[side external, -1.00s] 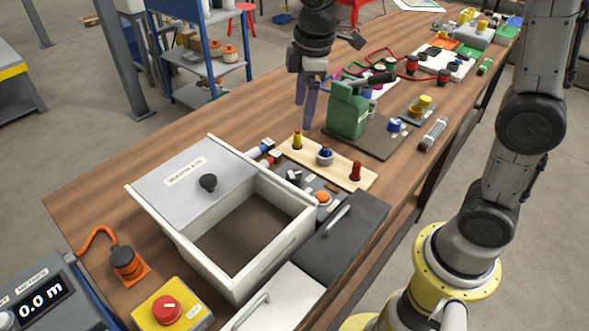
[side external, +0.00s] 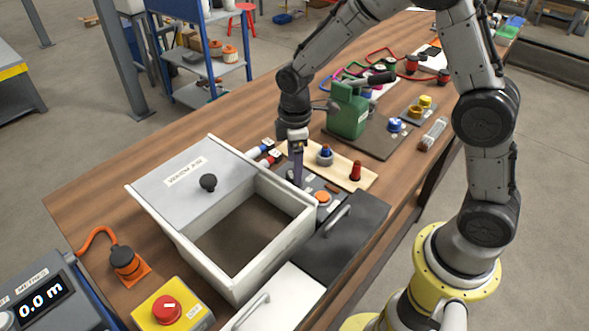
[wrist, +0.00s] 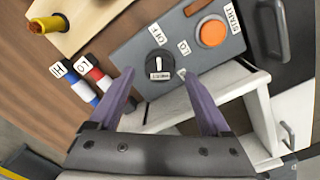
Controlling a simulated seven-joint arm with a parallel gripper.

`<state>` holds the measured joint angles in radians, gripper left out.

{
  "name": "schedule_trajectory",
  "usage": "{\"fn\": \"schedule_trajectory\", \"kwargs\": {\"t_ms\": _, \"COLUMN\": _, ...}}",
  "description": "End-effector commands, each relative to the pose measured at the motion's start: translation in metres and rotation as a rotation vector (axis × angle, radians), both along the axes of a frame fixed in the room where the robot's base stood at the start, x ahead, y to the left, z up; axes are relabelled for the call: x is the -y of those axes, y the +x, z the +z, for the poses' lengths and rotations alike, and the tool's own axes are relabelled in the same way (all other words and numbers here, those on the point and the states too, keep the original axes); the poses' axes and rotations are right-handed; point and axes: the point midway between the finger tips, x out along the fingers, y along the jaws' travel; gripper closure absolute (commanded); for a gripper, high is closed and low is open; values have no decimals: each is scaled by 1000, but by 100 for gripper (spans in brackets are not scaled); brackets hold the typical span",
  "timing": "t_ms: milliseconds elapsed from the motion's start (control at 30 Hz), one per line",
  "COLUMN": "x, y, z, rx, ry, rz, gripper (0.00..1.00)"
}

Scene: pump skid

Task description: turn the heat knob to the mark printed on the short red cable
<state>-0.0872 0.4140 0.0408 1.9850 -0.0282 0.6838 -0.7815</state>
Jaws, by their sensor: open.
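The heat knob (wrist: 157,62) is round and black with a white pointer stripe, on a grey control panel (wrist: 140,45). Small tags sit around it: OFF (wrist: 158,35), LO (wrist: 184,47), another by the right fingertip, and one at the knob's lower edge, too small to read. The red cable (wrist: 94,74) carries a tag reading LO (wrist: 82,65) and lies left of the panel; it also shows in the side view (side external: 271,158). My gripper (wrist: 157,74) is open above the panel, its purple fingers on either side of the knob; contact is unclear. In the side view my gripper (side external: 298,182) hides the knob.
A blue cable (wrist: 71,79) tagged HI lies beside the red one. An orange button (wrist: 212,32) marked START is right of the knob. A white open bin (side external: 240,220) stands close by, with a board of colored pegs (side external: 340,172) behind the panel.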

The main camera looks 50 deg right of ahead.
Motion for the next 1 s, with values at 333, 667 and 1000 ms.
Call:
{"fn": "schedule_trajectory", "kwargs": {"t_ms": 333, "x": 1, "y": 0, "z": -26, "rx": -1, "ry": 0, "rz": 0, "gripper": 19}}
{"fn": "schedule_trajectory", "kwargs": {"t_ms": 667, "x": 1, "y": 0, "z": -26, "rx": 0, "ry": 0, "rz": 0, "gripper": 37}}
{"fn": "schedule_trajectory", "kwargs": {"t_ms": 1000, "x": 0, "y": 1, "z": -26, "rx": 0, "ry": 0, "rz": 0, "gripper": 98}}
